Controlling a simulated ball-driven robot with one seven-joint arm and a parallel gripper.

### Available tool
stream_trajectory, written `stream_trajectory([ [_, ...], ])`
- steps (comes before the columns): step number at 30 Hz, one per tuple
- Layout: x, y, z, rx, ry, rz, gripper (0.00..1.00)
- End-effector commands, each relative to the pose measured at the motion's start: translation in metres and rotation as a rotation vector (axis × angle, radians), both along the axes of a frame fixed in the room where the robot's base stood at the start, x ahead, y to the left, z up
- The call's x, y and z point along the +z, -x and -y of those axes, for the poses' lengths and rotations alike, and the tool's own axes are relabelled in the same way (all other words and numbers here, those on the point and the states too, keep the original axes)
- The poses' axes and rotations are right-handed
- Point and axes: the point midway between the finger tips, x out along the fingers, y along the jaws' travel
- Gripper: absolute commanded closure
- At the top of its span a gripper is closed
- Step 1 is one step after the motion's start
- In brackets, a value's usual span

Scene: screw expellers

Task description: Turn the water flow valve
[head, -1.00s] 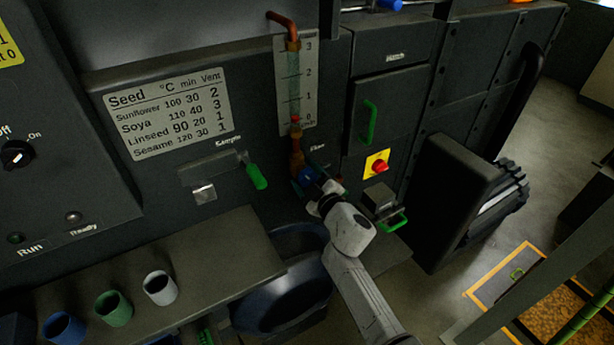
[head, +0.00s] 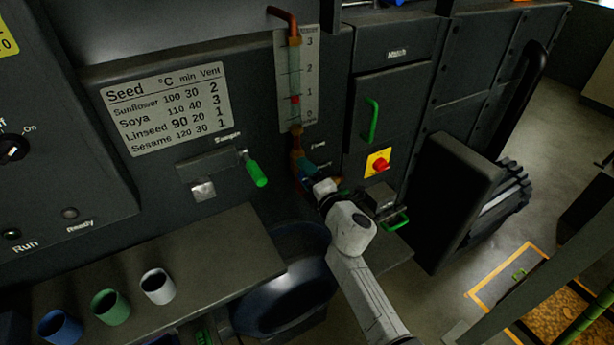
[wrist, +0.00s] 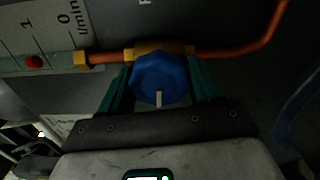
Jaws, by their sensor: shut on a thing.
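The water flow valve is a blue faceted knob (wrist: 160,78) with a white mark, on a brass fitting of a copper pipe (wrist: 232,52). In the wrist view, the two teal fingers of my gripper (wrist: 161,88) stand on either side of the knob, shut on it. In the head view my gripper (head: 326,188) is at the foot of the flow gauge (head: 309,65) and hides most of the valve. The gauge's red float (head: 295,99) is between 0 and 1, nearer 1; it also shows in the wrist view (wrist: 34,62).
Right of my gripper are a red knob on a yellow plate (head: 379,165) and a green hatch handle (head: 373,120). Left are a green sample lever (head: 257,174) and a shelf (head: 210,255) with blue, green and white cups. A dark round vessel (head: 285,285) is below.

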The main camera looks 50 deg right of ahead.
Motion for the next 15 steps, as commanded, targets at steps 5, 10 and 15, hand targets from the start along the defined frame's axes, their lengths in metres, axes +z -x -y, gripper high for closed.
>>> stream_trajectory([
  [5, -0.0034, 0.0002, -0.0009, 0.002, 0.143, -0.044, 0.67],
  [10, -0.0039, 0.0002, -0.0011, 0.004, 0.252, -0.075, 0.67],
  [15, -0.0042, 0.0002, -0.0012, 0.004, 0.328, -0.097, 0.67],
])
